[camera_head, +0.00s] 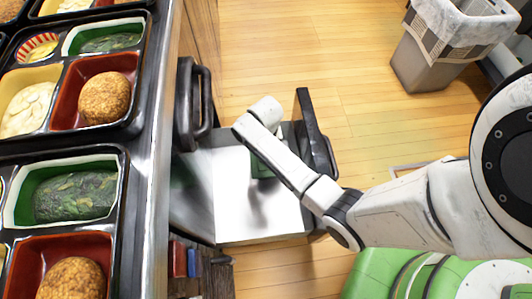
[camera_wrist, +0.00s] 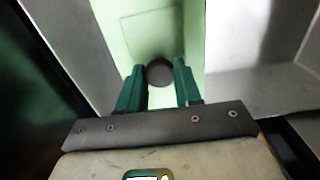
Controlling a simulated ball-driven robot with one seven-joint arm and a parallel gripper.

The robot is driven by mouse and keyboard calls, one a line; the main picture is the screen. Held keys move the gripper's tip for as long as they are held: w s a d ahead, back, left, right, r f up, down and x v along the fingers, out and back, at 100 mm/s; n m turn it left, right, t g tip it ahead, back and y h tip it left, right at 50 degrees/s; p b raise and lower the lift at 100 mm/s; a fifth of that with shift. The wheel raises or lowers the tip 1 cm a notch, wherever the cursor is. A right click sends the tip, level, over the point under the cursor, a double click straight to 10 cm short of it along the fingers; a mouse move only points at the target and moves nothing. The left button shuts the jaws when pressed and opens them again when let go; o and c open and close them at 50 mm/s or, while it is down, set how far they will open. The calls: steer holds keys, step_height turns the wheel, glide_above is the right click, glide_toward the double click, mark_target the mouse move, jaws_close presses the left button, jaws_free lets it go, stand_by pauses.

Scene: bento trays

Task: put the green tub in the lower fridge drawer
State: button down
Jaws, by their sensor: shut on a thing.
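The green tub (camera_head: 259,169) shows only in part under my gripper in the head view, within the open fridge drawer (camera_head: 230,205). In the wrist view it is a pale green top (camera_wrist: 145,25) with a dark round knob (camera_wrist: 159,72). My gripper (camera_wrist: 158,80) has its green fingers on both sides of that knob and is shut on it. In the head view, my arm hides the fingertips and much of the tub. I cannot tell whether the tub rests on the drawer floor.
The drawer front (camera_head: 313,125) with its black handle stands out to the right. Another black handle (camera_head: 205,100) is on the fridge front at left. Bento trays (camera_head: 140,75) with food line the counter. A waste bin (camera_head: 425,65) stands on the wooden floor at upper right.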

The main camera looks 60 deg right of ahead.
steer(key=shift+w+d+f, duration=0.3)
steer(key=shift+d+f, duration=0.25)
steer(key=shift+f, duration=0.15)
steer(key=shift+w+d+f+b, duration=0.15)
steer(key=shift+f+b, duration=0.45)
steer(key=shift+f, duration=0.3)
steer(key=shift+s+d+f+b, duration=0.1)
steer(key=shift+f+b, duration=0.5)
steer(key=shift+f, duration=0.3)
steer(key=shift+f, duration=0.1)
steer(key=c, duration=0.8)
jaws_free()
